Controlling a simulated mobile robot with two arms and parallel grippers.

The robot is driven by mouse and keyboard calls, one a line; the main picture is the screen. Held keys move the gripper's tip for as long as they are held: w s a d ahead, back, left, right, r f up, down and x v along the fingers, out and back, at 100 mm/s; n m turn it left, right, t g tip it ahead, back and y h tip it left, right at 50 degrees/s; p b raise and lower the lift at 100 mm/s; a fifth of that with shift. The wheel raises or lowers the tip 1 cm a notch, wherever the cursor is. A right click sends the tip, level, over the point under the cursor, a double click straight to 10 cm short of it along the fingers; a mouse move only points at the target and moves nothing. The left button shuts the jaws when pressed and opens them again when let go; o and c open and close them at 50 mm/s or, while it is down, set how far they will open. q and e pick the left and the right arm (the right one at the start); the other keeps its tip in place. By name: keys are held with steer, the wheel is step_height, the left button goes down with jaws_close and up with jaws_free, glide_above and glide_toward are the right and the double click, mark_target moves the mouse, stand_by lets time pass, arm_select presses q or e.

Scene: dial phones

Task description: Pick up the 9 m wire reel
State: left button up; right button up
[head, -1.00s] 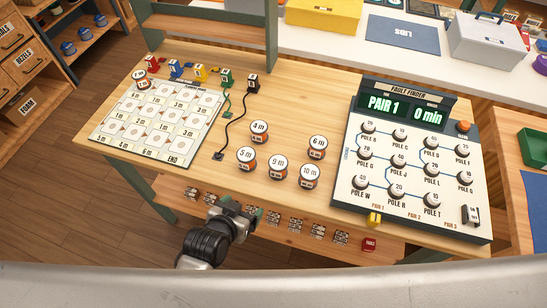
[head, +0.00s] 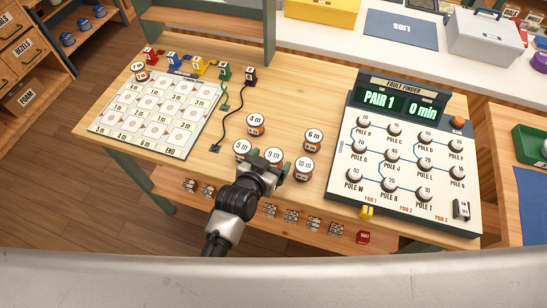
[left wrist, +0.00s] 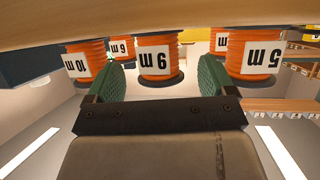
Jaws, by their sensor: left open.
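The 9 m wire reel (head: 273,154) is an orange spool with a white top on the wooden table. My left gripper (head: 268,163) is open right at its near side and hides its lower part in the head view. In the left wrist view, which is upside down, the 9 m reel (left wrist: 158,55) stands between the tips of the two green fingers (left wrist: 164,78). Gaps show on both sides, so the reel is not gripped. My right gripper is not in view.
Close around stand the 5 m reel (head: 241,149), 4 m reel (head: 256,122), 6 m reel (head: 313,138) and 10 m reel (head: 304,167). The fault finder panel (head: 408,160) is on the right, and a grid board (head: 160,115) is on the left.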

arm_select(q)
steer(key=shift+x, duration=1.25)
steer(key=c, duration=1.1)
steer(key=shift+o, duration=0.2)
steer(key=shift+r, duration=0.1)
